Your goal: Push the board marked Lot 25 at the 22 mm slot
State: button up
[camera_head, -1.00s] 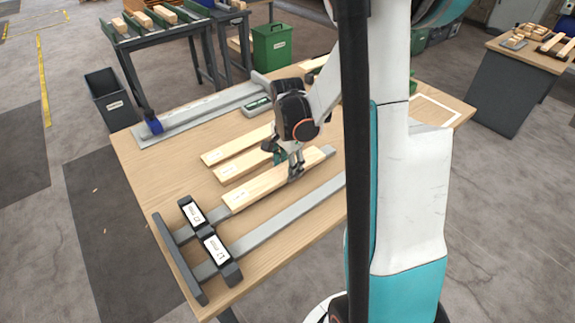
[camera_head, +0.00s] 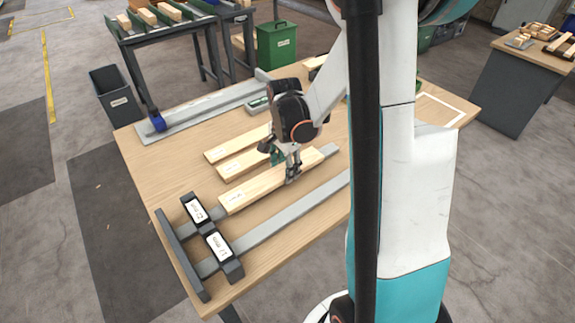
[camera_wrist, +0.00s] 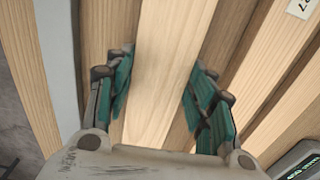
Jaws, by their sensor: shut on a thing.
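A pale wooden board (camera_head: 255,190) lies along a grey rail at the front of the bench. Its small label is too small to read. My gripper (camera_head: 290,172) is shut on this board towards its far right end; in the wrist view the green-padded fingers (camera_wrist: 157,95) stand either side of the board (camera_wrist: 165,85). The board's left end is close to two dark slot blocks with white labels, an upper one (camera_head: 187,203) and a lower one (camera_head: 232,268). The label print is hard to read, so I cannot tell which slot is 22 mm. Contact with a block is unclear.
Two more boards (camera_head: 240,165) (camera_head: 232,150) lie parallel behind the held one. A second grey rail (camera_head: 290,213) runs in front through the lower block. A green-grey device (camera_head: 258,104) and a long grey rail (camera_head: 195,108) are further back. My arm hides the bench's right part.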

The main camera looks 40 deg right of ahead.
aim_at(261, 183)
jog(key=shift+a, duration=0.65)
jog(key=shift+a, duration=0.3)
jog(key=shift+a, duration=0.35)
jog(key=shift+a, duration=0.35)
jog(key=shift+s+a, duration=0.1)
jog(key=shift+a, duration=1.2)
jog(key=shift+a, duration=0.35)
jog(key=shift+a, duration=0.35)
jog(key=shift+a, duration=0.35)
jog(key=shift+a, duration=0.3)
